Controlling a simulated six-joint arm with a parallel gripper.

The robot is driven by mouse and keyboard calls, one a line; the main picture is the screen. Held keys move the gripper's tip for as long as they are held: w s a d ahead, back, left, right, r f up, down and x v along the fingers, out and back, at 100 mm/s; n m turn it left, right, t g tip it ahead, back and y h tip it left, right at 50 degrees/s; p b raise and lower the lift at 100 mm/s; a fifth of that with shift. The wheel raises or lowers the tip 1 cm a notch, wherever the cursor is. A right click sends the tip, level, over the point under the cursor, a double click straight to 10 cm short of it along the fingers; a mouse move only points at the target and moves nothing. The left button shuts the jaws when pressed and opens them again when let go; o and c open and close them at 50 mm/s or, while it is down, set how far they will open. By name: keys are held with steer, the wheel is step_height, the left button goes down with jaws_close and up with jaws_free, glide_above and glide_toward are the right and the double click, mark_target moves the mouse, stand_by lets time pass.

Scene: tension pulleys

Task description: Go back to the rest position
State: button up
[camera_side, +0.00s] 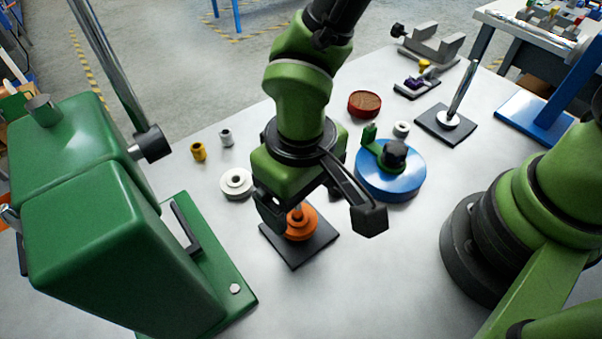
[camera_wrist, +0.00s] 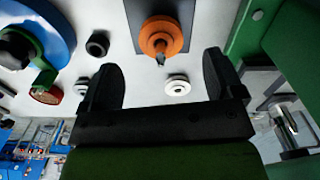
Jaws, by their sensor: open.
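My gripper (camera_side: 318,203) is above the table beside an orange pulley (camera_side: 301,223) on a black square base plate (camera_side: 297,252). Its two dark fingers are spread wide with nothing between them. In the wrist view, my gripper (camera_wrist: 160,80) shows both fingers apart, with the orange pulley (camera_wrist: 162,36) beyond the fingertips and a white pulley (camera_wrist: 177,84) lower between them. The gripper partly hides the orange pulley in the side view.
A green machine (camera_side: 105,220) stands at the left. A blue disc (camera_side: 390,182) with a green arm and black knob lies right of the gripper. A white pulley (camera_side: 236,183), a red round container (camera_side: 364,103) and a rod stand (camera_side: 448,122) are on the table. The front middle is clear.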

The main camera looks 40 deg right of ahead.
steer(key=shift+r, duration=1.9)
steer(key=shift+r, duration=0.2)
steer(key=s+d+r+m+t+y, duration=0.2)
steer(key=d+r+m+t, duration=0.2)
steer(key=d+r, duration=1.1)
steer(key=s+d+r+m+t, duration=0.1)
steer(key=s+d+r+t, duration=0.2)
steer(key=s, duration=0.2)
steer(key=shift+s+r+m, duration=0.15)
steer(key=shift+r+m, duration=0.1)
steer(key=shift+m, duration=0.05)
